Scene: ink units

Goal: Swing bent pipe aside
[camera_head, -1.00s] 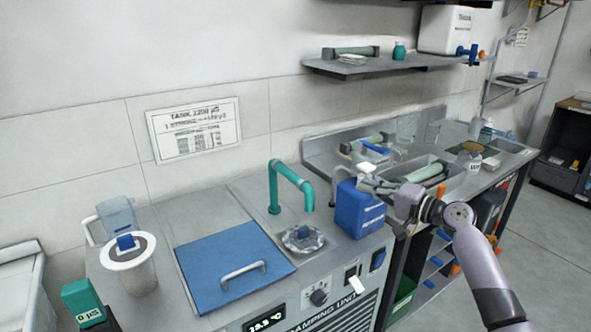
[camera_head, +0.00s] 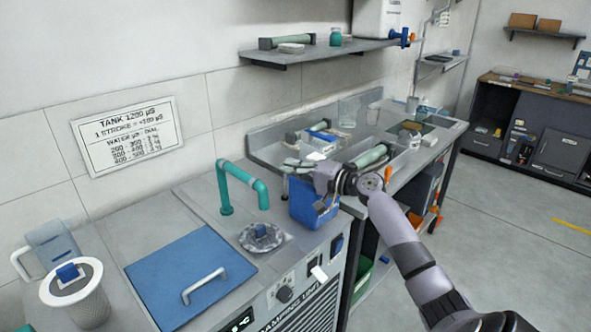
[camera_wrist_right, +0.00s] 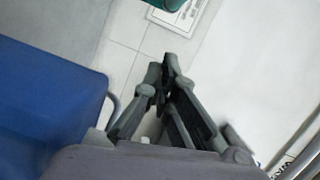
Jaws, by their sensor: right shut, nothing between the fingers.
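The bent teal pipe (camera_head: 240,179) rises from the grey counter behind the blue lid. Its arm reaches right and its end turns down above a round clear drain piece (camera_head: 262,237). My right gripper (camera_head: 288,164) comes in from the right over the blue jug, its fingers pointing left toward the pipe but apart from it. In the right wrist view the fingers (camera_wrist_right: 168,64) are closed together with nothing between them. A piece of teal, likely the pipe, shows at that view's top edge (camera_wrist_right: 164,4). My left gripper is not in view.
The blue jug (camera_head: 312,207) stands right of the drain, just under my right gripper; it fills the left of the wrist view (camera_wrist_right: 45,110). The blue lid (camera_head: 170,265) with handle lies in front of the pipe. A shelf (camera_head: 320,52) hangs above.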

